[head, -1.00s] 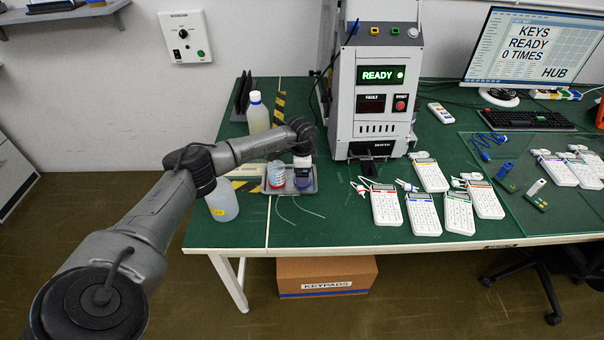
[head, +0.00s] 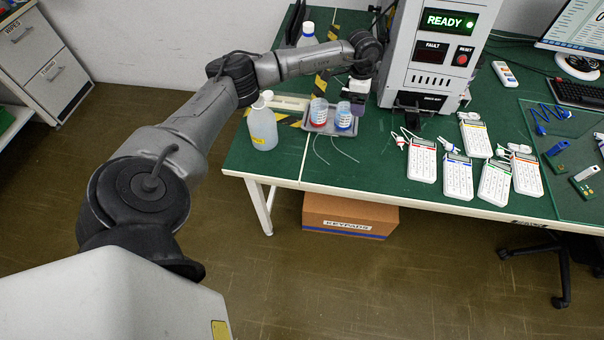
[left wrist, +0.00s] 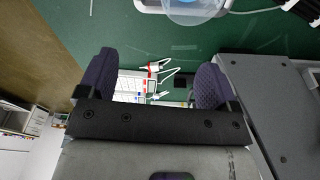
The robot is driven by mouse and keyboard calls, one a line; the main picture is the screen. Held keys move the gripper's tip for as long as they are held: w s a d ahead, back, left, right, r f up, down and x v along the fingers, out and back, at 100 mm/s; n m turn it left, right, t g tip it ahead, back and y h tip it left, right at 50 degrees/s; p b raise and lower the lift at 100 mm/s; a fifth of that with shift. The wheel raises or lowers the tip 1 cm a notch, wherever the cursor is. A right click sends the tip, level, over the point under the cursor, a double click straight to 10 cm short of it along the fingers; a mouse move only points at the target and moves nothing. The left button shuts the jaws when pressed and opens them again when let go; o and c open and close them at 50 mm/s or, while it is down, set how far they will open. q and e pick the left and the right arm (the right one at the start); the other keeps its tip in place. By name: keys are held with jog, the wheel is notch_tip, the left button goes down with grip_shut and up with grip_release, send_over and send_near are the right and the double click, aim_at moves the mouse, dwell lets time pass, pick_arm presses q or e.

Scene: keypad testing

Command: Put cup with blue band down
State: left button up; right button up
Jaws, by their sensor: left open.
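The cup with the blue band (head: 343,117) stands upright in the small grey tray (head: 318,129) near the table's left front. A cup with a red band (head: 318,113) stands in the tray to its left. My left gripper (head: 358,104) is just right of the blue-banded cup, apart from it, between the tray and the test machine. In the left wrist view, its two dark fingers (left wrist: 156,64) are spread with nothing held between them. A clear cup with blue in it (left wrist: 192,10) shows at the top edge there, outside the fingers. My right gripper is not in view.
The test machine (head: 439,55) stands close right of my left gripper. A bottle with a yellow label (head: 262,125) stands left of the tray, and another bottle (head: 308,36) behind. Thin cables (head: 335,150) lie in front. Several white keypads (head: 458,177) lie to the right.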

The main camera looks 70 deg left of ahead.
pick_arm(q)
jog(key=w+d+f+m+t+h, duration=0.1)
jog(key=w+d+f+m+h, duration=0.1)
jog(key=d, duration=0.5)
jog(key=w+d+f+m+t+h, duration=0.1)
jog(key=d+f+m+t+h, duration=0.15)
jog(key=d, duration=0.55)
jog(key=s+d+r+t+h, duration=0.1)
jog(key=d+r+t+h, duration=0.2)
jog(key=d, duration=0.7)
jog(key=s+d+r+t+h, duration=0.1)
jog(key=d+t+h, duration=0.35)
jog(key=d, duration=0.55)
jog(key=s+f+n+g+y, duration=0.3)
jog(key=s+f+y, duration=0.1)
jog(key=s, duration=0.7)
jog(key=s+a+f+n+g+y, duration=0.1)
jog(key=s+f+n+y, duration=0.3)
jog(key=s, duration=0.7)
jog(key=s+f+n+g+y, duration=0.3)
jog(key=s+f+g+y, duration=0.1)
jog(key=s, duration=0.6)
jog(key=shift+s+a+f+g+y, duration=0.3)
jog(key=shift+s+f+y, duration=0.1)
jog(key=shift+f+y, duration=0.1)
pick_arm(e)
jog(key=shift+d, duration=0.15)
